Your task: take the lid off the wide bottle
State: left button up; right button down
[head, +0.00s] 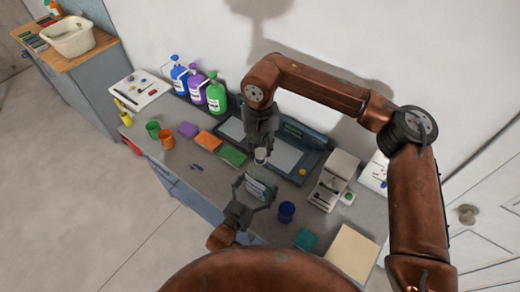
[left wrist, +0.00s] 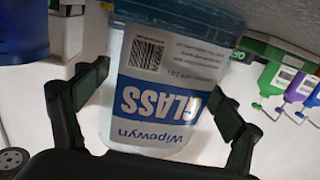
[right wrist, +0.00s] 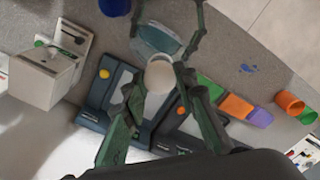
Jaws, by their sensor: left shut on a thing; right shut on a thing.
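The wide bottle (head: 257,187) is clear and bluish with a white label. It stands between the fingers of my left gripper (head: 258,190), which is shut on it. In the left wrist view the bottle (left wrist: 165,85) fills the middle, its lettering upside down. The white lid (head: 260,155) is in my right gripper (head: 261,151), which is shut on it above the bottle. In the right wrist view the lid (right wrist: 160,75) sits between the fingertips, beside the bottle (right wrist: 157,38) in the picture. A gap shows between lid and bottle in the head view.
A dark blue cup (head: 286,212) stands close right of the bottle. A white device (head: 335,180) is farther right. Orange (head: 208,141) and green (head: 233,156) blocks lie to the left. Blue, purple and green jugs (head: 216,95) stand along the wall.

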aim_at(261, 152)
pick_arm(q)
jog(key=shift+r, duration=0.1)
pick_arm(e)
jog(key=shift+r, duration=2.05)
pick_arm(q)
jog(key=o, duration=2.1)
jog(key=shift+o, duration=0.7)
